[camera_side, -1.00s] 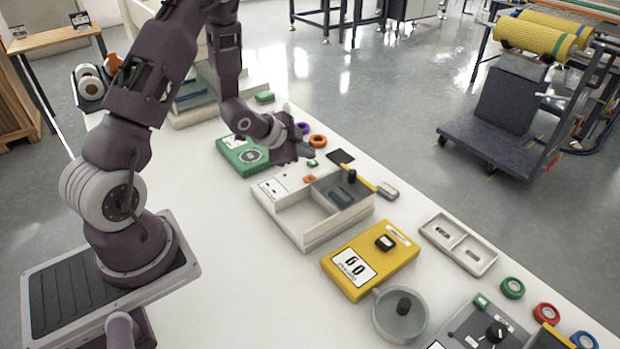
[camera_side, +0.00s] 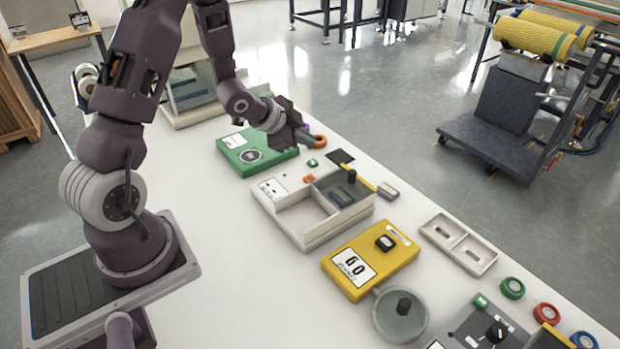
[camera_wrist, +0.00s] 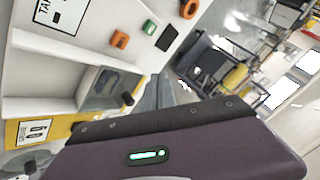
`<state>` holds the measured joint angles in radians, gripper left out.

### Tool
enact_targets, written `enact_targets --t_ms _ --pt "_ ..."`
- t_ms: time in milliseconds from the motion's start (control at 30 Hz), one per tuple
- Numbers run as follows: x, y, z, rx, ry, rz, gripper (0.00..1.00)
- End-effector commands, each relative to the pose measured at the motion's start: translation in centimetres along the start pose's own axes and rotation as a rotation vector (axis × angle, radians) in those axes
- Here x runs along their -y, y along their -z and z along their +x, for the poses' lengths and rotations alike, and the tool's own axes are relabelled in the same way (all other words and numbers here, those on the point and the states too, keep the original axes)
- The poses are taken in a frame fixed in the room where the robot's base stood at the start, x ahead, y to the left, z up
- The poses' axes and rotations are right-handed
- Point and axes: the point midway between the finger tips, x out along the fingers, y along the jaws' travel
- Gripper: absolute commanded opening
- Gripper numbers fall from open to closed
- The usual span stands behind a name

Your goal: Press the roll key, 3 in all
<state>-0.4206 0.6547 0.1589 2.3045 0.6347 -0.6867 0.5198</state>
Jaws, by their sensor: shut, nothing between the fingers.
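My gripper (camera_side: 308,137) is shut and empty. In the side view it hangs over the bench beyond the green box (camera_side: 236,143), near the orange ring (camera_side: 320,141). Its fingers (camera_wrist: 157,93) point away in the wrist view. The green box has a white label and a round dark-centred feature on top. I cannot read which key is the roll key. My gripper touches neither box.
A white divided tray (camera_side: 290,228) with a black knob stands between the boxes. A small orange block (camera_side: 309,178), a green block (camera_side: 312,162) and a black pad (camera_side: 341,156) lie beyond it. A grey round dish (camera_side: 383,316) is nearer.

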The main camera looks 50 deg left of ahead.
Motion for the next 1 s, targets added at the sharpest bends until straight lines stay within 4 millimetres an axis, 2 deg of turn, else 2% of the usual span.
enact_targets --t_ms 233,700,1000 --pt "-0.4 -0.3 0.5 0.000 -0.003 -0.001 0.00" --pt "-3.7 -3.7 5.1 0.001 -0.002 -0.001 0.00" --pt "-4.5 -4.5 6.2 0.000 0.000 0.001 0.00"
